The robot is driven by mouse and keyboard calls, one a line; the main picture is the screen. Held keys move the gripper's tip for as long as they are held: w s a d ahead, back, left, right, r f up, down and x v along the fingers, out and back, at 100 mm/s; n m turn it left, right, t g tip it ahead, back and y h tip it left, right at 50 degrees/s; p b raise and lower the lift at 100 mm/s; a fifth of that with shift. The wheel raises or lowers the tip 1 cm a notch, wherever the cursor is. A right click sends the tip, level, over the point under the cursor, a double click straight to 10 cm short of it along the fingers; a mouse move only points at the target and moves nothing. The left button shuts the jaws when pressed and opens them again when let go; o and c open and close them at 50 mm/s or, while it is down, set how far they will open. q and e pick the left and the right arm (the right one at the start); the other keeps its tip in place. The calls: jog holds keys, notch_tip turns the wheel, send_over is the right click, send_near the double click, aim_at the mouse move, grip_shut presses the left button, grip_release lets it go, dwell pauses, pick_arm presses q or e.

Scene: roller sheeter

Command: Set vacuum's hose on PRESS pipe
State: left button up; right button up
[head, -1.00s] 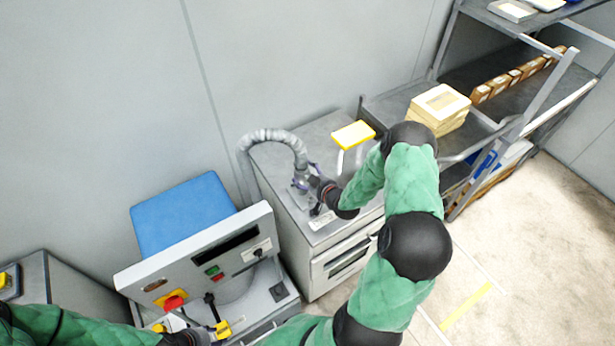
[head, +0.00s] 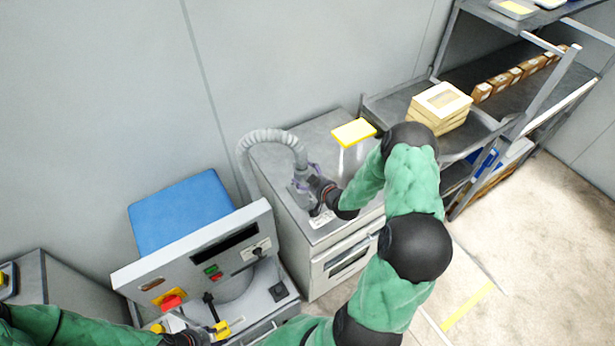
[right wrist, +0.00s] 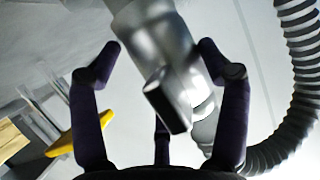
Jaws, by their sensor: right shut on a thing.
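The vacuum's grey ribbed hose (head: 270,136) rises behind the left side of the metal cabinet and arches down to its top. It also shows in the right wrist view (right wrist: 303,75). My right gripper (head: 308,180) is shut on the hose's smooth grey end, which has a dark handle-like part (right wrist: 166,100) between the purple fingers in the right wrist view. The hose end is at the cabinet top, near a white label (head: 322,218). I cannot make out the PRESS pipe apart from the grey parts under my gripper. My left gripper (head: 203,336) is at the bottom edge, its fingers unclear.
A control panel (head: 190,262) with buttons and a blue-covered part (head: 180,212) stands left of the cabinet (head: 345,258). A yellow-topped item (head: 354,132) is at the cabinet's back. A shelf rack (head: 505,85) holds cream boxes (head: 440,103). Floor at right is clear.

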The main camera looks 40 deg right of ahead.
jog(key=shift+f+b, duration=1.5)
jog(key=shift+b, duration=0.25)
dwell(1.3)
jog(key=o, duration=1.6)
jog(key=shift+o, duration=0.2)
jog(key=shift+f, duration=0.1)
jog(key=v, duration=1.2)
